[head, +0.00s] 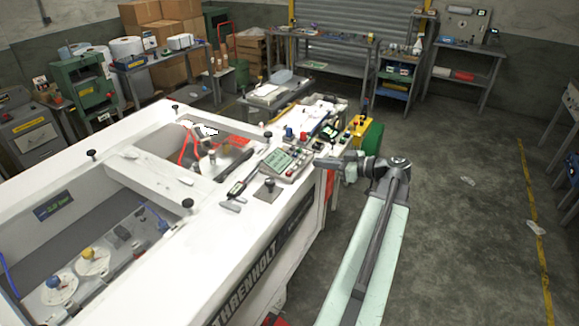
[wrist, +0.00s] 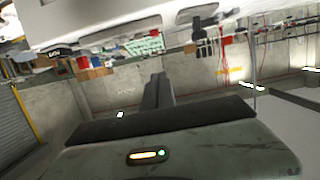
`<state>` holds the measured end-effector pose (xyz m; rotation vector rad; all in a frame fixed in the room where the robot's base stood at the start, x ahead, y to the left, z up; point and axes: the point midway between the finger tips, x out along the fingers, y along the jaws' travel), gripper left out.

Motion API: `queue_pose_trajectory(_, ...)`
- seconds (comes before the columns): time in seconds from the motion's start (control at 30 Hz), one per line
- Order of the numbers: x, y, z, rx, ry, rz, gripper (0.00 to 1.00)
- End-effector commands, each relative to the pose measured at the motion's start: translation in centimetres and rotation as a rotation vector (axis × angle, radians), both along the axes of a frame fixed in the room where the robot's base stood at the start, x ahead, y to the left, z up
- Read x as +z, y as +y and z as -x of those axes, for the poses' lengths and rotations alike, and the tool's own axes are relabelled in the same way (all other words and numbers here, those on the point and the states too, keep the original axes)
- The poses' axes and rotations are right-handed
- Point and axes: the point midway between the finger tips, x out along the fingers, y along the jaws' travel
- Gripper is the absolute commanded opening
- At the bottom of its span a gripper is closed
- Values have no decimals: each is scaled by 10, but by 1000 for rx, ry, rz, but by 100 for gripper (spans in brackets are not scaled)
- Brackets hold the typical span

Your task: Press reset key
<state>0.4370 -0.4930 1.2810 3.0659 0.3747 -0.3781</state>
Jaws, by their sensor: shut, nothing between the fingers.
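A small light-grey control unit (head: 285,165) with a green screen (head: 277,160) and several keys sits on the white machine's right end. The keys are too small to read, so I cannot tell which one is the reset key. My gripper (head: 318,162) is just right of the control unit, its tips pointing left toward it. I cannot tell whether they touch it. In the wrist view my gripper (wrist: 158,88) shows as a narrow dark form with its fingers together and nothing between them.
The white machine (head: 150,263) fills the left side, with open wells and black knobs on top. A black-handled tool (head: 236,188) and a joystick (head: 269,185) lie near the control unit. A yellow box (head: 357,126) stands behind my gripper.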

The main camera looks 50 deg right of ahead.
Motion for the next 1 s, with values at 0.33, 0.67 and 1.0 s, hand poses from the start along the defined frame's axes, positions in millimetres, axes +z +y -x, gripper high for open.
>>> queue_pose_trajectory(0.33,-6,4,-15,2,0,0,0)
queue_pose_trajectory(0.67,-24,20,-82,3,0,0,0)
queue_pose_trajectory(1.0,-64,23,-94,-1,0,0,0)
